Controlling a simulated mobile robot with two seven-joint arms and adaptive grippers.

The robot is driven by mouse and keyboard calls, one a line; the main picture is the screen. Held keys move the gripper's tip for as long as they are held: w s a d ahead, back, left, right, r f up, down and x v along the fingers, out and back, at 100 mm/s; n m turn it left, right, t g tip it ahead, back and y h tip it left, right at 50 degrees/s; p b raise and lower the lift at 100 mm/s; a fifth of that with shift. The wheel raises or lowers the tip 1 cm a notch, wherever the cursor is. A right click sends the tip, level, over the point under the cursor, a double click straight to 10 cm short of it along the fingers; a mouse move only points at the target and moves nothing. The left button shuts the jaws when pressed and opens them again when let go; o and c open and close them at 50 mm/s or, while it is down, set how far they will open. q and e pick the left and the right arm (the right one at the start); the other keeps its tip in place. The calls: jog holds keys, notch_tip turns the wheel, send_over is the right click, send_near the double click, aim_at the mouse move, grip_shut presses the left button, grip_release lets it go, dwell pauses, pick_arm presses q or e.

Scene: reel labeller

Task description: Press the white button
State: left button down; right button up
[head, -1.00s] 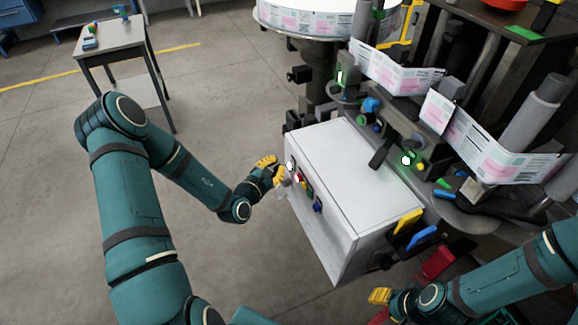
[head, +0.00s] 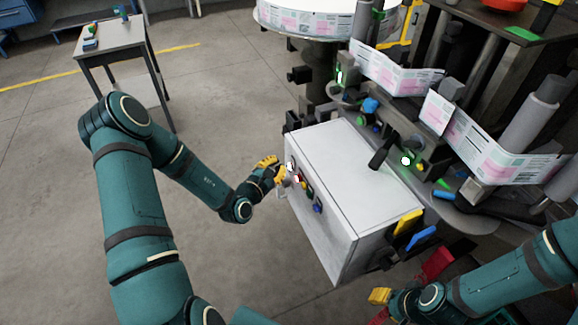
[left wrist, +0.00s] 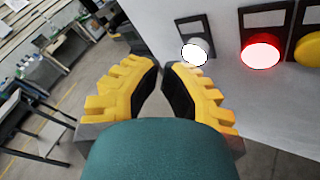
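The white button (head: 291,166) is on the side panel of the light grey control box, at its upper left end in the head view. In the left wrist view the white button (left wrist: 195,52) is lit and sits just right of my fingertips. My left gripper (head: 275,171) is beside the panel, its yellow fingers close to the button. In the left wrist view the left gripper (left wrist: 162,64) has its fingertips almost together, with nothing between them. Contact with the button cannot be made out. My right gripper (head: 380,296) is low on the right, its fingers not clearly seen.
A red lit button (left wrist: 262,52) and a yellow button (left wrist: 309,48) are in line to the right of the white one. The control box (head: 350,180) stands before the labelling machine. A small table (head: 110,40) is at the back left. Floor left of the box is clear.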

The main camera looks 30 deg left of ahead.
pick_arm(q)
jog(key=shift+w+d, duration=0.5)
jog(key=shift+w, duration=0.05)
dwell(0.9)
jog(key=shift+s+a, duration=0.15)
jog(key=shift+s+a+p, duration=0.45)
jog(key=shift+s, duration=0.1)
jog(key=s+a, duration=0.3)
jog(key=shift+s+a+p, duration=0.15)
jog(key=shift+s+p, duration=0.25)
dwell(0.4)
dwell(0.8)
